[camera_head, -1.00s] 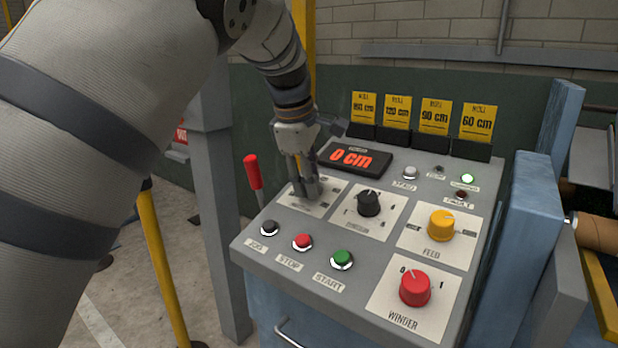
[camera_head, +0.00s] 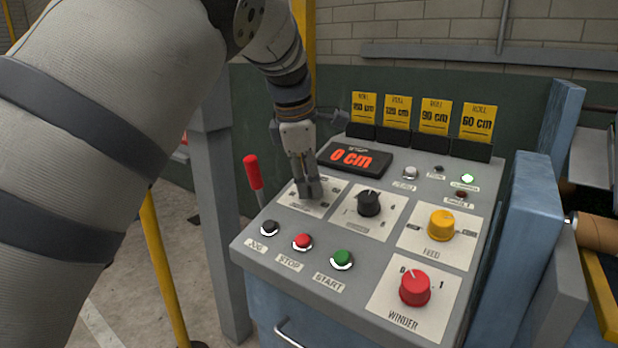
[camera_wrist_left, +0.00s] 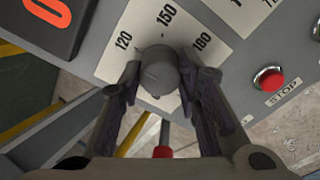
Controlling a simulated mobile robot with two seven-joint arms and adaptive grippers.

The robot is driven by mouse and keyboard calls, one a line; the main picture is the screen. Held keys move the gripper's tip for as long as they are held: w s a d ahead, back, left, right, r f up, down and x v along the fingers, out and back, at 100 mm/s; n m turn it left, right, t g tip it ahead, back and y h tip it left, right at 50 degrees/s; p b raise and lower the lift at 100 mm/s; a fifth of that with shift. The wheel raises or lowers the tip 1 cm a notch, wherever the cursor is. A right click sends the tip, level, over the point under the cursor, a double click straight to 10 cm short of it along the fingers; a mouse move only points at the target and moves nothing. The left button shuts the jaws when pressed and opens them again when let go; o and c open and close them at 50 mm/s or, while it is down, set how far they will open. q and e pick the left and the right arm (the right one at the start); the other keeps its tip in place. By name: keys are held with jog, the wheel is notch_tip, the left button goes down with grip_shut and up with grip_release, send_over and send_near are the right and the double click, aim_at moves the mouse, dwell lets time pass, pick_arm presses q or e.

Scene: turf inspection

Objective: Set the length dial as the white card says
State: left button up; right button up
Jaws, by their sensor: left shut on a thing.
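The length dial is a dark grey round knob (camera_wrist_left: 157,64) on a white plate (camera_wrist_left: 215,45) in the left wrist view. The plate's printed marks there read 120, 150 and what looks like 180. I cannot make out where the dial's pointer stands. My left gripper (camera_head: 309,189) comes down on the dial's plate (camera_head: 300,208) in the head view and hides the knob. In the wrist view its fingers (camera_wrist_left: 158,80) are shut on the knob from both sides. I see no white card with a setting. My right gripper is not in view.
Beside the dial stand a black knob (camera_head: 369,203), a yellow feed knob (camera_head: 440,224) and a red winder knob (camera_head: 415,287). Black, red (camera_head: 302,242) and green (camera_head: 342,259) buttons line the front. A red-handled lever (camera_head: 253,172) rises at left. Yellow roll cards (camera_head: 434,115) stand behind.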

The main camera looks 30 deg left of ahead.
pick_arm(q)
jog(key=o, duration=1.1)
jog(key=shift+o, duration=0.2)
jog(key=v, duration=1.2)
